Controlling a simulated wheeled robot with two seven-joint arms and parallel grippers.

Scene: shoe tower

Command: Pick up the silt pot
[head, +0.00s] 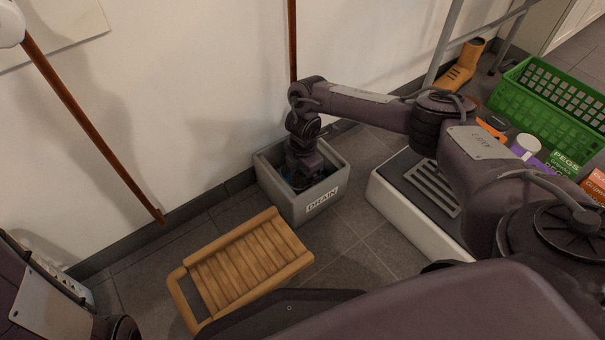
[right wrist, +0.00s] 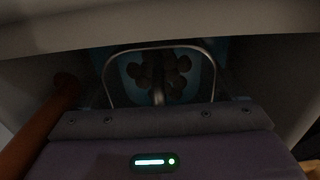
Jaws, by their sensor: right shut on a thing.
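My right gripper (right wrist: 158,96) reaches down into the box and is shut on the pot's wire handle. The wrist view is dark, so the pot's lower part is hidden. My left arm is at the lower left of the head view, with its gripper out of sight.
A slatted wooden rack (head: 243,262) lies on the floor in front of the box. A white step with a grey grate (head: 405,225) stands to the right. A green crate (head: 545,105) and an orange boot (head: 461,70) are farther right. A wooden pole (head: 90,118) leans left.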

